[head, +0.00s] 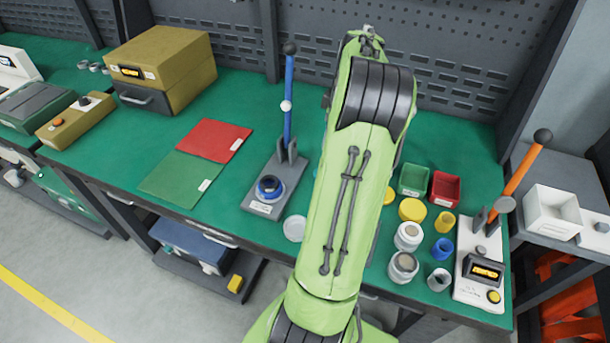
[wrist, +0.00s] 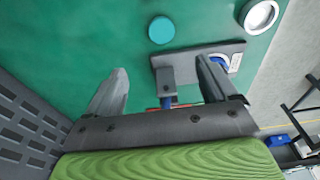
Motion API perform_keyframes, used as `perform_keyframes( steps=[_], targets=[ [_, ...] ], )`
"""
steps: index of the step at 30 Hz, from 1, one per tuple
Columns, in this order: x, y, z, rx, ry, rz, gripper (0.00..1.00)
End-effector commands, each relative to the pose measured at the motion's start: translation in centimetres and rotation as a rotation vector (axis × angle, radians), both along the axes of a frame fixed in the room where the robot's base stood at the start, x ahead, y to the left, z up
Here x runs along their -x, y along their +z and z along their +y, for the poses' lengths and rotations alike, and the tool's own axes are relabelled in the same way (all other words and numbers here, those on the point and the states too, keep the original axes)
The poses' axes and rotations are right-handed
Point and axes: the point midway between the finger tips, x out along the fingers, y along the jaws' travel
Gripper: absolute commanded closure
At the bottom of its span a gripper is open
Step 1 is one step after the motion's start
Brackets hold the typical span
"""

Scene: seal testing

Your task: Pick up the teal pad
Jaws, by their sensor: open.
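The teal pad (wrist: 161,30) is a small flat round disc on the green bench top, near the top middle of the wrist view. The pad appears beyond the fingertips, roughly in line with the gap and apart from both fingers. The gap holds no pad. The head view does not show the fingers clearly.
A lever press (head: 265,205) with a blue handle stands left of my arm; its grey base (wrist: 188,57) shows close to the fingers in the wrist view. A pale round dish (head: 294,228) lies near the front edge. Cups and bins (head: 413,179) stand right of my arm.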

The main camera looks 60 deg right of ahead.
Motion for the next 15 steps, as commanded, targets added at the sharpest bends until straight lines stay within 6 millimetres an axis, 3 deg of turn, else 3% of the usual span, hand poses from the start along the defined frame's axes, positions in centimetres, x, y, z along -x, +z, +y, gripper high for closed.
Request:
perform_keyframes(
  steps=[9,15],
  targets=[
    [-1.2,-8.1,0.4,-0.005,0.002,0.002,0.14],
    [-1.5,-10.5,0.5,-0.004,0.001,0.002,0.14]
  ],
)
